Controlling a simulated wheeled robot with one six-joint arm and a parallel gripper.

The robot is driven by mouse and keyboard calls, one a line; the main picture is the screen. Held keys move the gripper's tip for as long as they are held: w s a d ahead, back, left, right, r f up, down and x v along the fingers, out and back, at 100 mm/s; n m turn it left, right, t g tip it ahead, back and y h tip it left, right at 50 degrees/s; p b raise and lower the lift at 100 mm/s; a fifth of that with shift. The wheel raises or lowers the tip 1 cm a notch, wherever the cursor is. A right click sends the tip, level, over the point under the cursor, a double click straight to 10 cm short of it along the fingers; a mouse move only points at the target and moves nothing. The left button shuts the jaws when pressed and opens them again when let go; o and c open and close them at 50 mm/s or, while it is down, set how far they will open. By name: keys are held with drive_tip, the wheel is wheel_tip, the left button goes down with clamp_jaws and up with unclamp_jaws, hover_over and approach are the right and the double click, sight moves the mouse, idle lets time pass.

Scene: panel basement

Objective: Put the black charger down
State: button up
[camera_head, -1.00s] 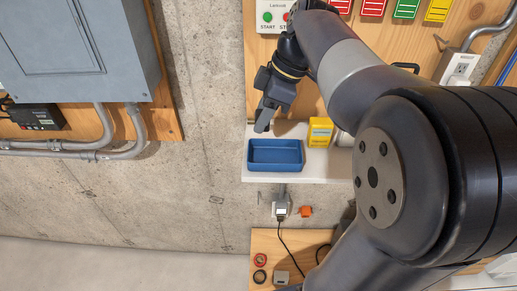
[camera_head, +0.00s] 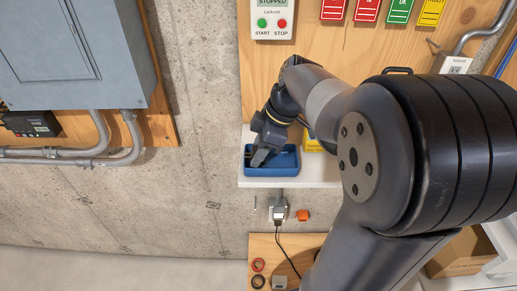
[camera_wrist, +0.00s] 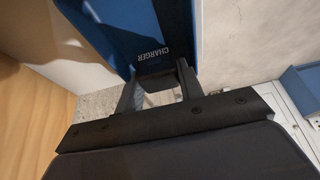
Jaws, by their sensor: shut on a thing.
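My gripper (camera_head: 259,160) reaches down to the blue tray (camera_head: 285,172) on the white shelf, with its tips over or inside the tray. In the wrist view my gripper (camera_wrist: 158,82) has its two fingers closed around a small dark block, the black charger (camera_wrist: 156,78). The blue of the tray (camera_wrist: 190,22) shows just beyond it. The white word CHARGER shows there, but I cannot tell which surface bears it. The charger is hidden by my gripper in the head view, and I cannot tell whether it touches the tray floor.
The white shelf (camera_head: 310,178) holds a yellow box (camera_head: 312,145), partly hidden behind my arm, right of the tray. A START/STOP box (camera_head: 272,20) is above. An outlet with a plug (camera_head: 279,211) and an orange thing (camera_head: 302,215) are below. A grey panel (camera_head: 70,50) hangs left.

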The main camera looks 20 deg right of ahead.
drive_tip(key=shift+f+b, duration=0.4)
drive_tip(key=shift+f, duration=0.1)
drive_tip(key=o, duration=0.8)
drive_tip(key=shift+r, duration=0.15)
drive_tip(key=shift+r+p, duration=0.6)
drive_tip(key=shift+p, duration=0.15)
drive_tip(key=v, duration=1.1)
drive_tip(key=shift+s+d+r, duration=0.1)
drive_tip(key=shift+d+r, duration=0.05)
drive_tip(key=shift+r, duration=0.25)
drive_tip(key=shift+f, duration=0.1)
